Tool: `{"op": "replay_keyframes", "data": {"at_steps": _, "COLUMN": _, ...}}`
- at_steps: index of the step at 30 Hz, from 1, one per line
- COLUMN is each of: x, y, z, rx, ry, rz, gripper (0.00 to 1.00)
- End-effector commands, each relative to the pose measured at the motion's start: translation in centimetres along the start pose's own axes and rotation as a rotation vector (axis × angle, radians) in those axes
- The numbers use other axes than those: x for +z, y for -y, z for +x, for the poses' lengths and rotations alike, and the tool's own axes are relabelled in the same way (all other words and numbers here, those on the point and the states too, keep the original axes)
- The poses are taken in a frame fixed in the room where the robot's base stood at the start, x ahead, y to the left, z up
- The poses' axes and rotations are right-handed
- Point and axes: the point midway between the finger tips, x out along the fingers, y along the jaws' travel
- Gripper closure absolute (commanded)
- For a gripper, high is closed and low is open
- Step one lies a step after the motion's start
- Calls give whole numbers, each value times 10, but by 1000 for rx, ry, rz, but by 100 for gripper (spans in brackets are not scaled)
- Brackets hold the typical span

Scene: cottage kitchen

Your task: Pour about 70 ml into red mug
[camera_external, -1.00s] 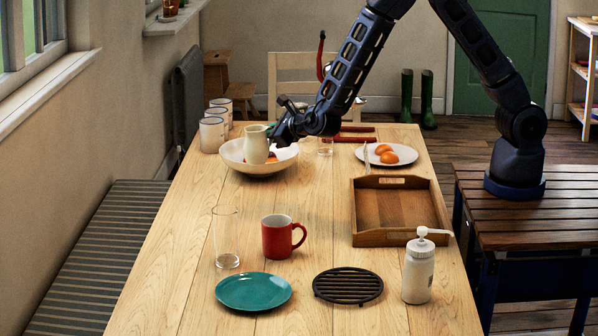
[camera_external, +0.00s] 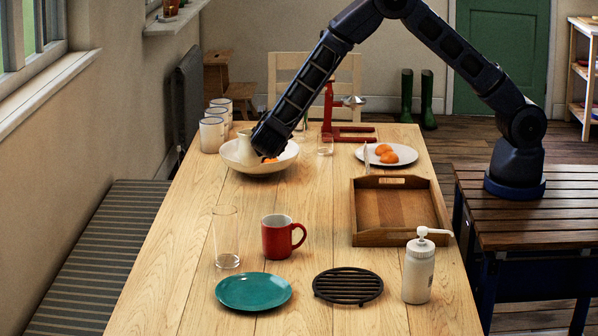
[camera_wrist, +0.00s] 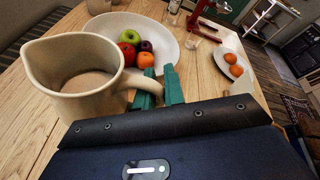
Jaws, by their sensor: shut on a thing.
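The red mug (camera_external: 277,237) stands upright on the wooden table, its handle to the right; the wrist view does not show it. A cream jug (camera_external: 244,147) is at the far left of the table, partly hidden behind my arm and overlapping the white bowl. In the wrist view the jug (camera_wrist: 82,78) is large and close, with pale brownish liquid inside. My gripper (camera_wrist: 158,88) is shut on the jug's handle, with its green fingers on either side of it. In the external view my gripper (camera_external: 266,146) is mostly hidden by the wrist. I cannot tell whether the jug touches anything below.
The white bowl (camera_wrist: 178,37) holds several fruits. White mugs (camera_external: 212,135) stand to its left. A clear glass (camera_external: 227,238) is left of the red mug; a teal plate (camera_external: 253,291) and black trivet (camera_external: 348,286) lie nearer. A wooden tray (camera_external: 400,238) and pump bottle (camera_external: 418,272) are right.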

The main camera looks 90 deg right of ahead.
Motion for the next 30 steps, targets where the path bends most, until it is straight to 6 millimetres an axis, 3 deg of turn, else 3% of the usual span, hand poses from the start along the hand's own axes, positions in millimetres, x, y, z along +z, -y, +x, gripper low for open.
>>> {"op": "replay_keyframes", "data": {"at_steps": 13, "x": -56, "y": -5, "z": -8, "rx": -500, "ry": -300, "rz": 202, "gripper": 100}}
{"op": "replay_keyframes", "data": {"at_steps": 30, "x": -112, "y": -27, "z": -60, "rx": -1067, "ry": -641, "rz": 432, "gripper": 100}}
